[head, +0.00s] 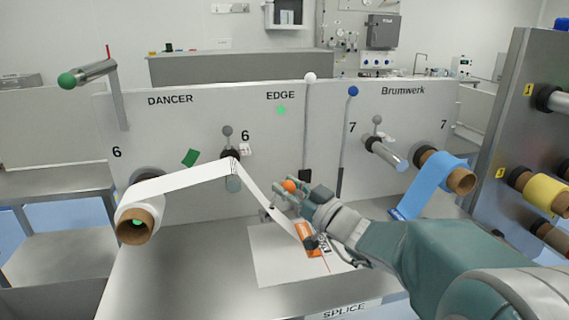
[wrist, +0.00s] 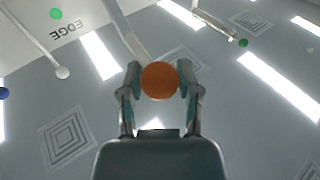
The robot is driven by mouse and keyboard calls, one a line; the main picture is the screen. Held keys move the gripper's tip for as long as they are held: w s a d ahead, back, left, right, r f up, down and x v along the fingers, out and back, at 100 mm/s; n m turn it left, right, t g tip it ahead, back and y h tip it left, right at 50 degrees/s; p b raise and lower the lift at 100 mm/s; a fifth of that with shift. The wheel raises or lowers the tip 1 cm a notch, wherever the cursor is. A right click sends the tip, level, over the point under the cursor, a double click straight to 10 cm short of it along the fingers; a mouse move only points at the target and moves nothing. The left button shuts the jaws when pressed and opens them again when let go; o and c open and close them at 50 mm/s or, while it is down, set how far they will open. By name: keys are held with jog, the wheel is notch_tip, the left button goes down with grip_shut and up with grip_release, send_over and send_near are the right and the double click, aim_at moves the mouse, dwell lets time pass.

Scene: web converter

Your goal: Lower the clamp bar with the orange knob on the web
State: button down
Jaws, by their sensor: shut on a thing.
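The orange knob (head: 289,186) is between the fingertips of my gripper (head: 297,196), above the splice table. In the wrist view the orange knob (wrist: 159,80) sits between both fingers of my gripper (wrist: 160,84), which are shut on it. The white web (head: 190,182) runs from the left roll over a roller and slopes down to the table. The clamp bar itself is largely hidden by my gripper and hand; an orange piece (head: 308,240) shows at the lower end of the web. I cannot tell whether the bar touches the web.
The white roll (head: 135,225) hangs at left. Levers with a white knob (head: 310,77) and a blue knob (head: 353,91) stand behind my gripper. The table's left part is bare.

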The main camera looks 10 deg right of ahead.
jog(key=shift+s+f, duration=0.85)
jog(key=shift+f, duration=0.1)
jog(key=shift+c, duration=1.5)
grip_release()
jog(key=v, duration=1.2)
